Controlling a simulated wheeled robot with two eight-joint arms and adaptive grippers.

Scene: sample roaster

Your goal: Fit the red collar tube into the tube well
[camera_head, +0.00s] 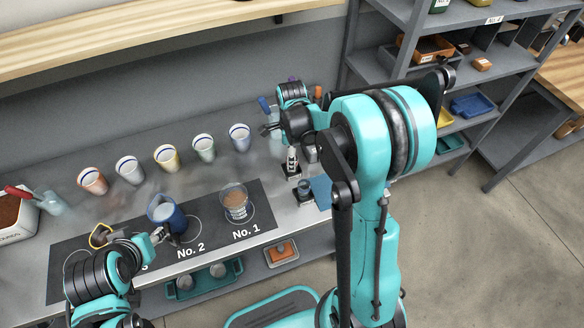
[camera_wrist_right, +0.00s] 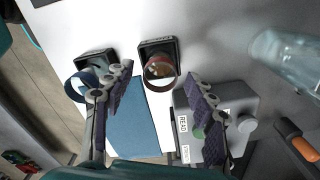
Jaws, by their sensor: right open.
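In the right wrist view a round glass tube with a red-brown collar (camera_wrist_right: 159,72) stands in a black square holder, amber inside. My right gripper (camera_wrist_right: 155,97) is open, its purple-padded fingers apart on either side of the tube's line, with nothing held. A grey device (camera_wrist_right: 215,118) with a READ label and green button is at the right finger, partly hidden; I cannot make out a tube well on it. In the head view my right arm hides much of that area. My left gripper (camera_head: 168,236) is beside a blue pitcher (camera_head: 168,213); its fingers are too small to judge.
A blue-collared tube (camera_wrist_right: 83,85) stands in another black holder by the left finger. A blue mat (camera_wrist_right: 130,125) lies between. A clear glass vessel (camera_wrist_right: 288,58) and an orange-handled tool (camera_wrist_right: 297,138) are at the right. Several cups stand along the counter (camera_head: 60,250).

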